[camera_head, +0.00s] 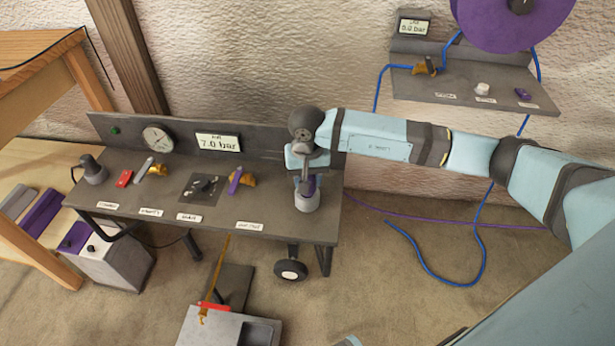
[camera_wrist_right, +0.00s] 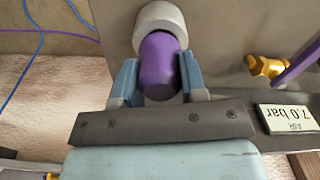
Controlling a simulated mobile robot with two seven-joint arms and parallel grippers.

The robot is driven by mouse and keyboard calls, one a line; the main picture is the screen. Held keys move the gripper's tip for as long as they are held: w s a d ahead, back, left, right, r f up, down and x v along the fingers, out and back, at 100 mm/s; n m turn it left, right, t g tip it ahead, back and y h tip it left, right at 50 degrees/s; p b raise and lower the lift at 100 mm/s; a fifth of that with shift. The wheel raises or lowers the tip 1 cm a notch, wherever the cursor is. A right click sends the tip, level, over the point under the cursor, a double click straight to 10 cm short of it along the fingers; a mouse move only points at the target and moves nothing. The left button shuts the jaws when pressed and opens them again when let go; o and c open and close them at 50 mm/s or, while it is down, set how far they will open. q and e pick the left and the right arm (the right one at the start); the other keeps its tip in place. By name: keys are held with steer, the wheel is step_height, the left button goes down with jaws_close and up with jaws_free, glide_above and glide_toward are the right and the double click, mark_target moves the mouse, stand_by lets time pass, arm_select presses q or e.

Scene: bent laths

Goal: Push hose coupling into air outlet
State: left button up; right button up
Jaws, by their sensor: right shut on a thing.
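The purple hose coupling (camera_wrist_right: 160,62) is between the two blue fingers of my right gripper (camera_wrist_right: 159,80), which is shut on it. The coupling's far end meets the pale grey round air outlet (camera_wrist_right: 160,18); I cannot tell how deep it sits. In the head view my right gripper (camera_head: 306,170) is over the right end of the bench, above the upright grey outlet (camera_head: 306,200). Only a little purple of the coupling (camera_head: 310,183) shows there, as the gripper hides most of it. My left gripper is not in view.
The grey bench (camera_head: 150,212) carries a brass valve with a purple lever (camera_head: 235,181), a gauge (camera_head: 157,140) and a 7.0 bar display (camera_head: 218,142). A wall shelf (camera_head: 470,92) with a purple reel (camera_head: 510,20) stands at right. Blue hose (camera_head: 430,284) lies on the floor.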

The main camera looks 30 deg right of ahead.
arm_select(q)
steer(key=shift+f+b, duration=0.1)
steer(key=shift+b, duration=0.2)
arm_select(e)
steer(key=shift+f, duration=0.3)
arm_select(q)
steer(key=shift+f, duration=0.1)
